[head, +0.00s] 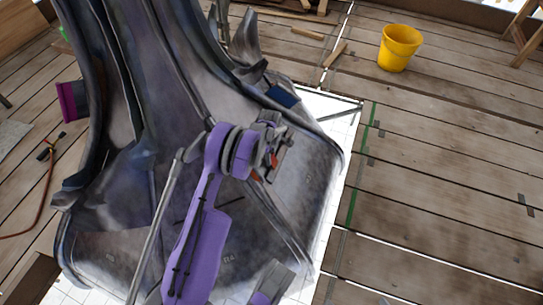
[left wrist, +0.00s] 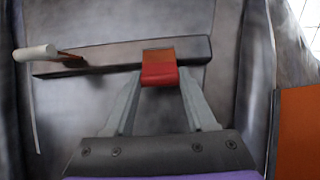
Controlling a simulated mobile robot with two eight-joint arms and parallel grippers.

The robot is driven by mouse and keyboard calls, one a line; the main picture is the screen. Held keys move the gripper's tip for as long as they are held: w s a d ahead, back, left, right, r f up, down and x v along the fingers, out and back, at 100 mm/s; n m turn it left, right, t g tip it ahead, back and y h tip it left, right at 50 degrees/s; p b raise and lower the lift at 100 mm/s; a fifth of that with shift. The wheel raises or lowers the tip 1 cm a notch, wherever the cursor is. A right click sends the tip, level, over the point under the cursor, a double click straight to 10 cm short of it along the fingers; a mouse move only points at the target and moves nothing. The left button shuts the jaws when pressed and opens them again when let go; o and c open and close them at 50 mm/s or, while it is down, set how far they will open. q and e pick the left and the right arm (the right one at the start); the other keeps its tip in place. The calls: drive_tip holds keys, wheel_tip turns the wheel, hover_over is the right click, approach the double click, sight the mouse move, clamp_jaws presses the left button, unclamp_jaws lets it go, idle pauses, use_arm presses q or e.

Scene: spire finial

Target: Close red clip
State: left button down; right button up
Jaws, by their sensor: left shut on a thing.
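The red clip (left wrist: 159,70), with an orange-brown top face, sits on a long grey bar (left wrist: 100,57) against the dark spire surface in the left wrist view. My left gripper (left wrist: 160,86) has its two grey fingers converged on the clip from below, shut on it. In the head view my left gripper (head: 272,152) is at the right flank of the grey-purple spire finial (head: 110,250). A small red patch shows there, too small to tell its shape. The fingers hide part of the clip's sides. I cannot make out my right gripper.
A pale cylindrical handle (left wrist: 35,53) sticks out at the bar's left end. An orange panel (left wrist: 299,130) stands close at the right. A yellow bucket (head: 399,47) stands on the plank deck (head: 440,190), which is mostly clear at the right.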

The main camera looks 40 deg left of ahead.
use_arm(q)
drive_tip(key=shift+s+a+f+t+h, duration=0.2)
drive_tip(key=shift+a+h, duration=0.2)
drive_tip(key=shift+h, duration=0.2)
drive_tip(key=shift+s+a+f+t+h, duration=0.1)
drive_tip(key=shift+a+f+t+h, duration=0.1)
drive_tip(key=shift+a+h, duration=0.3)
drive_tip(key=shift+f+t+h, duration=0.2)
drive_tip(key=shift+t+h, duration=0.1)
drive_tip(key=shift+h, duration=0.6)
drive_tip(key=shift+c, duration=1.1)
unclamp_jaws()
drive_tip(key=shift+a+r, duration=0.1)
drive_tip(key=p+v, duration=0.2)
drive_tip(key=v, duration=0.8)
drive_tip(key=shift+r+p, duration=0.3)
drive_tip(key=shift+p, duration=0.05)
